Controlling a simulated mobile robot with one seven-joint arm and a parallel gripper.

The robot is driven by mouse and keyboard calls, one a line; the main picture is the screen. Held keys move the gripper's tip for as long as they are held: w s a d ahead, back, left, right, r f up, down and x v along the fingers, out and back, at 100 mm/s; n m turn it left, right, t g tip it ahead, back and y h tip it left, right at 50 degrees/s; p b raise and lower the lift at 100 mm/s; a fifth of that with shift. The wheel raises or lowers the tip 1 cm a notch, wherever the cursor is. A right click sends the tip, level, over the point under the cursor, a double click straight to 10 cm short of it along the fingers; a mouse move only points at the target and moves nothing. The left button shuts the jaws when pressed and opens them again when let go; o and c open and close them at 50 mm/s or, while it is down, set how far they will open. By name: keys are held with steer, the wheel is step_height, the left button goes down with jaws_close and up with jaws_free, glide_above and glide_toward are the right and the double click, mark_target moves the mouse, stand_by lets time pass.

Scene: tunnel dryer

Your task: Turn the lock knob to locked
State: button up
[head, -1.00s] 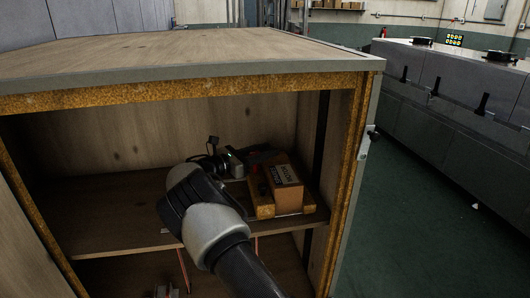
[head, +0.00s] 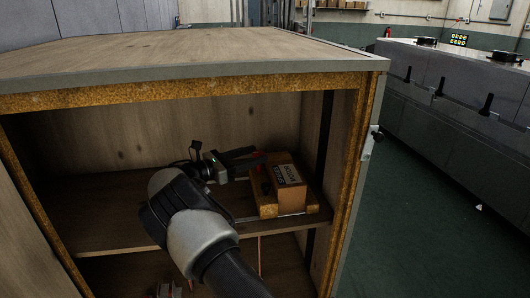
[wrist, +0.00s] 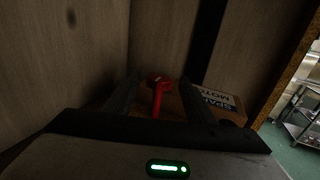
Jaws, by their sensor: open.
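A red knob with a straight stem (wrist: 158,88) shows in the wrist view between my two fingers, apart from both as far as I can see. In the head view a small red part (head: 263,172) shows at the left side of a cardboard box. My gripper (head: 246,158) reaches into the cabinet above the shelf, just left of the box. Its fingers (wrist: 160,98) are open, one on each side of the red knob. How far the knob is turned is hard to tell.
The cardboard box (head: 290,176) has a white label and sits on a wooden block (head: 266,208) on the cabinet shelf (head: 110,225). The cabinet's wooden top (head: 200,50) and right side post (head: 352,170) bound the opening. Shelf room is free at left.

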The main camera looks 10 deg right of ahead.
steer(key=v, duration=1.1)
steer(key=shift+a, duration=0.1)
steer(key=shift+f, duration=0.1)
